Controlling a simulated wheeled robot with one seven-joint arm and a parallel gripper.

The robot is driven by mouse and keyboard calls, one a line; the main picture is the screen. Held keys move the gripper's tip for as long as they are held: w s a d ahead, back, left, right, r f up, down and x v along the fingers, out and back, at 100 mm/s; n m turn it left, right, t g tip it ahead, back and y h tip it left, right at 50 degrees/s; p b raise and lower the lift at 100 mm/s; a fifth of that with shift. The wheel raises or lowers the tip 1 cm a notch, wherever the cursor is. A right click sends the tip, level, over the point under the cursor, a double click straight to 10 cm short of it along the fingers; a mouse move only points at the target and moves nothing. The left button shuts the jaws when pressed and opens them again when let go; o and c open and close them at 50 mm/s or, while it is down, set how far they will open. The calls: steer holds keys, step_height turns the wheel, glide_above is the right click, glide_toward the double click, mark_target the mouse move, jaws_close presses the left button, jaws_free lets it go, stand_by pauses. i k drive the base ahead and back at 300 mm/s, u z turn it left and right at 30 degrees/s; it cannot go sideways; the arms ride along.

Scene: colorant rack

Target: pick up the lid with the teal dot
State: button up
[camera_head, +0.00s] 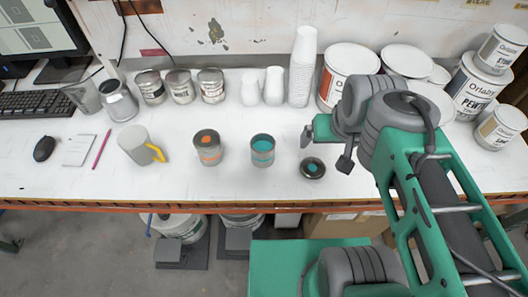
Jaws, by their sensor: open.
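The lid with the teal dot (313,168) is a small dark disc lying flat on the white table, right of the open teal can. My gripper (326,148) is open and empty just above and to the right of the lid, apart from it as far as I can tell. Its fingers are small in this view. The teal can (263,153) stands upright left of the lid and shows teal inside.
A grey mug with a yellow handle (136,146) stands at left. Several tins (181,86) line the back. White cups (302,66) and large paint buckets (347,72) stand behind my arm. The table's front edge (200,204) is close to the lid.

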mark_target(312, 168)
steer(key=z, duration=0.1)
steer(key=k, duration=1.05)
steer(key=u, duration=1.05)
steer(key=i, duration=0.95)
steer(key=z, duration=0.4)
